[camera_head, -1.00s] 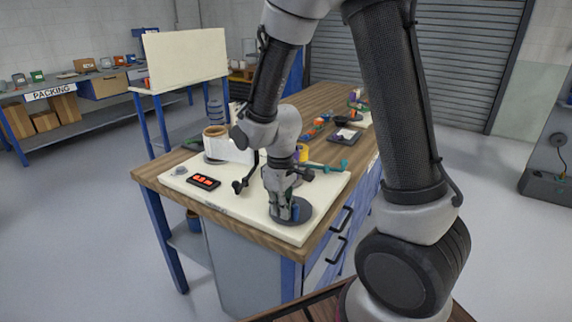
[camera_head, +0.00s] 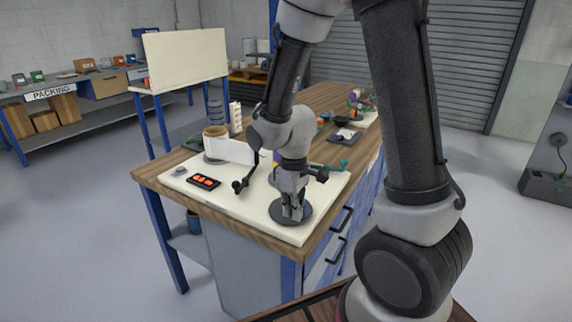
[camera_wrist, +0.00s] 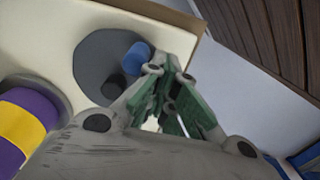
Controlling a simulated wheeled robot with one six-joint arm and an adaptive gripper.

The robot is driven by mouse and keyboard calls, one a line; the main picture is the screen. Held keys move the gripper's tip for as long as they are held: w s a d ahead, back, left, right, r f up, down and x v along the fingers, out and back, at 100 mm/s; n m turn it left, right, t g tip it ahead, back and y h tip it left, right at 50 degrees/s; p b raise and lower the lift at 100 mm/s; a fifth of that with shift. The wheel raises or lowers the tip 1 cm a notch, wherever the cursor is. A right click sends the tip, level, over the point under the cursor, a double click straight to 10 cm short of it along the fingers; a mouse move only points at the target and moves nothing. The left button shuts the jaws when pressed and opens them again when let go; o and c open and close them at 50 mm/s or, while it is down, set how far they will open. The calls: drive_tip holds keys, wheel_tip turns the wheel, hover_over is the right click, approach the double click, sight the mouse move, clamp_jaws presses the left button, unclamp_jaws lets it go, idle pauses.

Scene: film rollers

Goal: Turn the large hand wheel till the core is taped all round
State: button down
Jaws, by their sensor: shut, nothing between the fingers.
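The large hand wheel (camera_head: 282,218) is a dark grey disc lying flat near the bench's front corner. In the wrist view the wheel (camera_wrist: 90,60) carries an upright blue knob (camera_wrist: 137,56) near its edge and a dark hub. My gripper (camera_head: 295,214) is over the wheel, pointing down. In the wrist view its shut, green-padded fingers (camera_wrist: 158,72) are close beside the blue knob with nothing between them; whether they touch it I cannot tell. The core (camera_wrist: 14,150) shows purple with a yellow band (camera_wrist: 22,118); its far side is hidden. In the head view my arm mostly hides it.
A roll with a brown core (camera_head: 215,132) and white film (camera_head: 230,150) stands on the cream board (camera_head: 235,200). A black box with orange-red marks (camera_head: 203,181) lies in front. A dark tray (camera_head: 345,136) and coloured objects sit farther back. The bench's front edge is close to the wheel.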

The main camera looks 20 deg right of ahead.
sight(305, 205)
drive_tip(key=shift+s+d, duration=0.2)
drive_tip(key=shift+d, duration=1)
drive_tip(key=shift+d, duration=0.1)
drive_tip(key=shift+w+d, duration=0.1)
drive_tip(key=shift+d, duration=0.5)
